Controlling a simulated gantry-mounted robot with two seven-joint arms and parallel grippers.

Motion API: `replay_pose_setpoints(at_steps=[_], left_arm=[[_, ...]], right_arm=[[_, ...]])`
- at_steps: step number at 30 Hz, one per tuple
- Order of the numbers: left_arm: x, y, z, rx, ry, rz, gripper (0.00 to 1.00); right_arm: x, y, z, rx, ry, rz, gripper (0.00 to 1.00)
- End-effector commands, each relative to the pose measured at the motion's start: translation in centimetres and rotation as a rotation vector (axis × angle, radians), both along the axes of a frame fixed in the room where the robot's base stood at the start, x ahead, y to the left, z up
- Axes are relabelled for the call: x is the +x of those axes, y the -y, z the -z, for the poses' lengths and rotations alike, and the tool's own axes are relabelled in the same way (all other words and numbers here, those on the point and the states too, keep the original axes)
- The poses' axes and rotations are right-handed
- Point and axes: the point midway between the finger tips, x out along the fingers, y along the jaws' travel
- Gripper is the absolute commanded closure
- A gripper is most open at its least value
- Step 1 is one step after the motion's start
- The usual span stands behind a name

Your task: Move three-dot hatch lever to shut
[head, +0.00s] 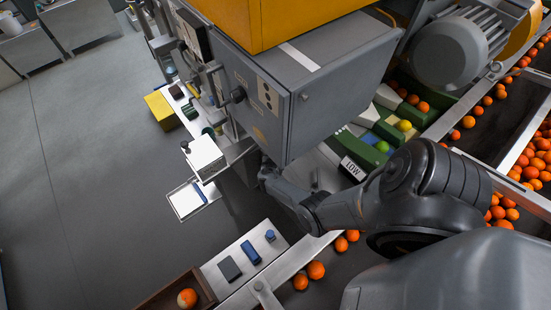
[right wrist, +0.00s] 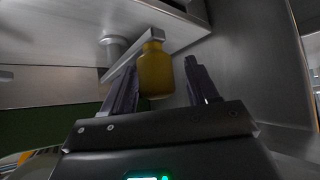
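A lever with a yellow bottle-shaped handle (right wrist: 155,74) shows in the right wrist view. Its metal bar (right wrist: 127,64) runs to a round pivot (right wrist: 114,47) under a steel housing. My right gripper (right wrist: 161,66) is open, with the handle between its two dark fingers. A gap shows between the handle and the right finger; whether the left finger touches it I cannot tell. In the head view my right arm reaches to the underside of the grey cabinet (head: 318,90), which hides the fingertips and the lever. A plate with dark dots (head: 267,95) is on the cabinet face. My left gripper is out of view.
Oranges lie in the conveyor channels (head: 508,130) at the right. A "LOW" sign (head: 352,169) stands beside my right arm. A white box (head: 205,155) and a bench with small blocks (head: 243,262) are left of the arm. The floor (head: 80,150) at the left is clear.

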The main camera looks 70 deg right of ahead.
Motion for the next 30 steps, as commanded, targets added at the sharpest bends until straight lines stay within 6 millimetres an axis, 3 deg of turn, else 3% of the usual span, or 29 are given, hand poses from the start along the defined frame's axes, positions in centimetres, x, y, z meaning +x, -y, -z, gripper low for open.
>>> replay_pose_setpoints(at_steps=[11, 21, 30], left_arm=[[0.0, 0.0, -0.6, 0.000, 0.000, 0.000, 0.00], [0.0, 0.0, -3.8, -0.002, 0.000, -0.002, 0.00], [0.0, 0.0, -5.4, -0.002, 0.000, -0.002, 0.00]], right_arm=[[-0.1, -0.4, -0.7, -0.002, 0.000, 0.000, 0.42], [-0.9, -3.9, -4.6, -0.001, 0.002, 0.000, 0.42], [-1.5, -6.7, -7.2, -0.002, 0.001, 0.001, 0.42]])
